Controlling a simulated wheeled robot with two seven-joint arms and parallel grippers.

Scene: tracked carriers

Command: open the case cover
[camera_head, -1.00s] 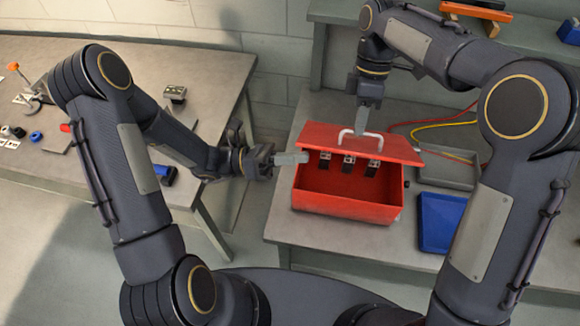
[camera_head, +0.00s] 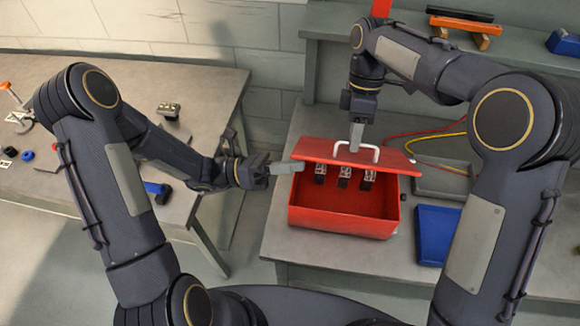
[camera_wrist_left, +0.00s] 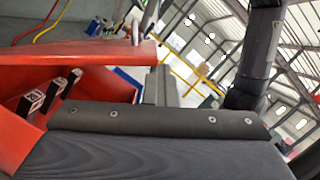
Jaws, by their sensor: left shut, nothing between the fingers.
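The red case (camera_head: 340,221) stands on the right-hand bench with its cover (camera_head: 319,150) partly raised. My right gripper (camera_head: 356,148) reaches down from above and appears shut on the white handle (camera_head: 372,152) on the cover. My left gripper (camera_head: 298,167) is shut and empty, its fingertips at the cover's front left corner, seemingly at or under the edge.
A blue bin (camera_head: 437,235) and a grey tray (camera_head: 443,180) lie right of the case. Red and yellow cables run behind it. The left-hand bench (camera_head: 215,100) holds small parts. A gap separates the benches.

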